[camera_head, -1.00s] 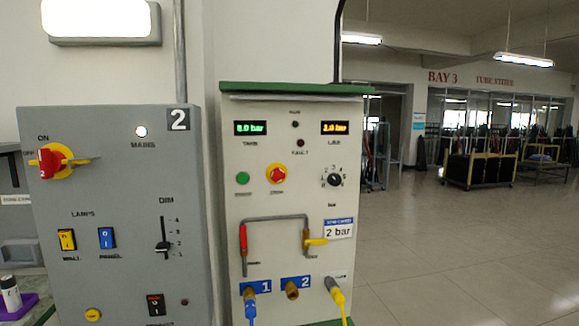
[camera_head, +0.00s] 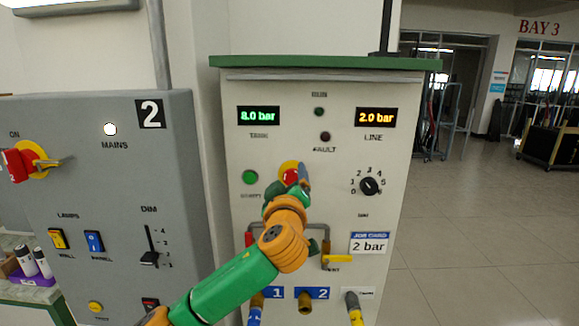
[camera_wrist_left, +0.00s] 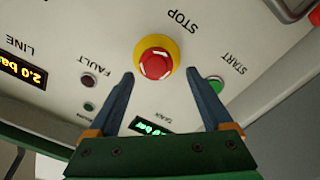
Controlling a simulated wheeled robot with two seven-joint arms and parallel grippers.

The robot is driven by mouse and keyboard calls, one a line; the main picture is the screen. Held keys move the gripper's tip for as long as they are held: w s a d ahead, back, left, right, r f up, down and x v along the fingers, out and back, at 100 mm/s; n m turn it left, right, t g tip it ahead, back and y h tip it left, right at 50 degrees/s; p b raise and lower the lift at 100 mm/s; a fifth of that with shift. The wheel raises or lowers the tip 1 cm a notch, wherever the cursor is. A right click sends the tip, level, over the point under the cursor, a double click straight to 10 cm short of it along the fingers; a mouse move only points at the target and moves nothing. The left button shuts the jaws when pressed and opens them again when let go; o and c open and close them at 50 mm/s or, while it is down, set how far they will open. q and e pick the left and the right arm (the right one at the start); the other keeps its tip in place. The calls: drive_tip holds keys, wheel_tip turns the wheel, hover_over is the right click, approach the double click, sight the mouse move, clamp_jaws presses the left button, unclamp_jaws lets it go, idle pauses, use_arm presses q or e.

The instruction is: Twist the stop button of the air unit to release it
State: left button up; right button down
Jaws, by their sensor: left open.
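The air unit (camera_head: 345,240) is a pale cabinet with a green top. Its stop button (camera_head: 289,175) is a red mushroom head on a yellow collar, partly hidden by my left gripper in the head view. In the left wrist view the stop button (camera_wrist_left: 156,63) shows whole, with white marks on its face. My left gripper (camera_head: 298,176) is in front of the button. In the wrist view its two fingers (camera_wrist_left: 161,76) are open and point at the panel, one tip on each side of the button's lower edge. Whether they touch it I cannot tell. My right gripper is not in view.
The green start button (camera_wrist_left: 215,86) is close to one fingertip. The tank display (camera_head: 258,116) reads 8.0 bar, the line display (camera_head: 376,117) 2.0 bar. A dial (camera_head: 369,186) is to the right. A pipe loop and hoses sit below. A grey switch box (camera_head: 110,185) stands left.

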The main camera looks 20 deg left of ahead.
use_arm(q)
drive_tip(key=shift+w, duration=0.35)
drive_tip(key=shift+w+d+f, duration=0.35)
drive_tip(key=shift+w, duration=0.4)
drive_tip(key=shift+c, duration=0.5)
drive_tip(key=shift+a, duration=0.1)
drive_tip(key=c, duration=0.7)
clamp_jaws()
drive_tip(key=shift+f+m+b, duration=0.15)
drive_tip(key=shift+m+b, duration=0.15)
drive_tip(key=shift+b, duration=0.45)
drive_tip(key=shift+f+m+b, duration=0.1)
drive_tip(key=shift+m+b, duration=0.4)
drive_tip(key=shift+b, duration=0.45)
drive_tip(key=shift+s+m, duration=0.2)
drive_tip(key=shift+m, duration=0.2)
drive_tip(key=shift+r+m, duration=0.45)
drive_tip(key=shift+m, duration=0.65)
drive_tip(key=shift+s+r+m, duration=0.1)
drive_tip(key=shift+r+m, duration=0.05)
drive_tip(key=shift+m, duration=1.35)
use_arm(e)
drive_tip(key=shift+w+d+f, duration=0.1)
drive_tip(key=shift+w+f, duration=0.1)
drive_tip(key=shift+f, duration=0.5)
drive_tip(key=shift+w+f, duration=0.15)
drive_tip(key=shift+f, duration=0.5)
